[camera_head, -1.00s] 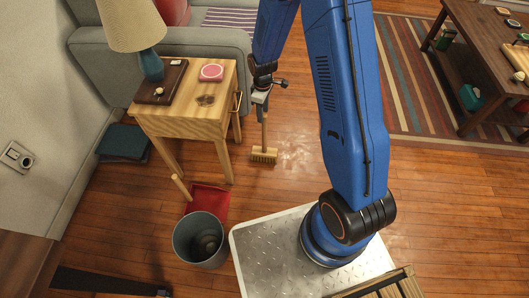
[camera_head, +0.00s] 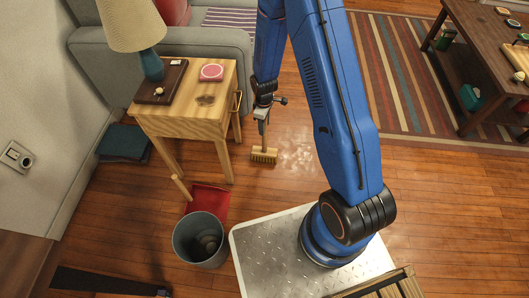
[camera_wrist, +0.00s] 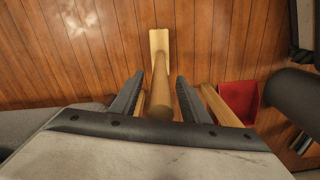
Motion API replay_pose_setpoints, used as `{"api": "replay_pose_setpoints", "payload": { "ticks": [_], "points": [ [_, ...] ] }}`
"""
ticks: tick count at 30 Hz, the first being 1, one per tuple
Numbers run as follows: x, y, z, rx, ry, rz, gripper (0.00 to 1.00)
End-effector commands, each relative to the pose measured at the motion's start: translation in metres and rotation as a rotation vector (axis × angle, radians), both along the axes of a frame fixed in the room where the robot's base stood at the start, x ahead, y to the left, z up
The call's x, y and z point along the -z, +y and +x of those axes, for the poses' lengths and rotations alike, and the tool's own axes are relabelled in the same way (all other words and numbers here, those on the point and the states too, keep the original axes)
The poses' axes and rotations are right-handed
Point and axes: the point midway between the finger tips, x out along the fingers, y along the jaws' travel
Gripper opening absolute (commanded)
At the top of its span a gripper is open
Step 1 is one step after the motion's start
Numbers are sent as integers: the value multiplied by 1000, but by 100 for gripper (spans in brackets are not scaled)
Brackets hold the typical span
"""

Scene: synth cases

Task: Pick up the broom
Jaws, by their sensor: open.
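The broom (camera_head: 264,156) has a wide, light wooden head with pale bristles resting on the wood floor, right of the small side table. Its handle rises toward my gripper (camera_head: 262,115). In the wrist view the broom handle (camera_wrist: 161,88) runs between the two dark fingers of my gripper (camera_wrist: 160,79), with the near end of the handle close to the palm. A gap shows on either side of the handle. The fingers are open around it, not closed on it. The broom head shows beyond the fingertips.
The wooden side table (camera_head: 190,122) with a lamp stands close left of my gripper. A red dustpan (camera_head: 208,202) and grey bucket (camera_head: 201,240) are on the floor nearer me. A sofa (camera_head: 92,60) is behind. Floor right of the broom is clear.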

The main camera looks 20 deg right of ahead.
Motion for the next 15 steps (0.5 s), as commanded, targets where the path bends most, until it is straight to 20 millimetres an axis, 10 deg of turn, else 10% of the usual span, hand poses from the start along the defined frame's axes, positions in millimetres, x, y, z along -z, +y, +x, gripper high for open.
{"api": "replay_pose_setpoints", "payload": {
  "ticks": [6, 12, 15],
  "points": [
    [1, 0, 0, 0, -1, 0, 42],
    [1, 0, 0, 0, -1, 0, 0],
    [1, 0, 0, 0, -1, 0, 0]
  ]
}}
